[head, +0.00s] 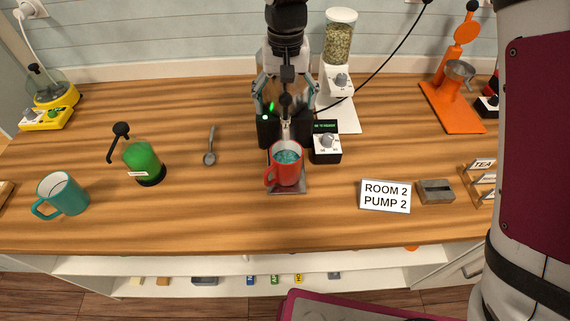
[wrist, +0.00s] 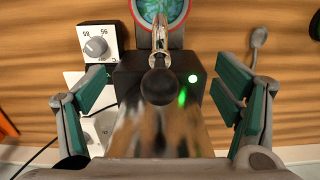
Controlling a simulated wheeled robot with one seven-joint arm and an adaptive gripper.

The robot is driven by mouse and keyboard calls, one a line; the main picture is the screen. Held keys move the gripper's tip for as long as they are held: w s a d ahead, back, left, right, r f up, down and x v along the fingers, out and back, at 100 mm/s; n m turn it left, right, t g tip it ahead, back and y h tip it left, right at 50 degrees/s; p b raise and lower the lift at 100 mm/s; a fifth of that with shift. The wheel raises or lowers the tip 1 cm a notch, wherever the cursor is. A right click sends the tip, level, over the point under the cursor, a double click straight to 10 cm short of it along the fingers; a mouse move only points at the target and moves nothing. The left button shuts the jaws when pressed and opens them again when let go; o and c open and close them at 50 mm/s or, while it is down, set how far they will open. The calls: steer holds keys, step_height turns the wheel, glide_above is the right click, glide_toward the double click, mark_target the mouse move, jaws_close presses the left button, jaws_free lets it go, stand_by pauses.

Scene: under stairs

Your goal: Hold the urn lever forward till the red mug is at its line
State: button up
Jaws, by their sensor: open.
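The red mug (head: 284,172) stands upright on a small tray (head: 288,189) in front of the urn, handle to the left. Bluish-green liquid shows inside it; I cannot make out its line. In the wrist view, the mug's red rim (wrist: 186,22) shows at the top, behind the spout. The urn (wrist: 160,135) is a shiny body with a black front and a lit green lamp. Its lever ends in a black knob (wrist: 159,86). My gripper (head: 286,112) is open above the urn, its fingers on either side of the lever, apart from the knob. It hides much of the urn in the head view.
A dial box (head: 326,144) stands right of the urn, with a grinder (head: 340,85) behind. A "ROOM 2 PUMP 2" sign (head: 385,196) stands right. The front counter is mostly clear.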

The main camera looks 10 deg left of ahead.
steer(key=shift+r+p, duration=0.75)
steer(key=shift+r, duration=3.25)
steer(key=s+d+r+t, duration=0.1)
steer(key=s+d+r, duration=0.15)
steer(key=d, duration=0.35)
steer(key=s+d+r+m+t, duration=0.1)
steer(key=s+d+r, duration=0.1)
steer(key=d+r, duration=0.25)
steer(key=s+d+r+t, duration=0.1)
steer(key=s+d+r, duration=0.15)
steer(key=d, duration=0.45)
steer(key=s+d+m+t+b, duration=0.1)
steer(key=s+d+t, duration=0.1)
steer(key=s+d, duration=1)
steer(key=s, duration=0.3)
steer(key=shift+s+d+f+m+t, duration=0.2)
steer(key=shift+f+m+t, duration=0.1)
steer(key=shift+f+m, duration=0.1)
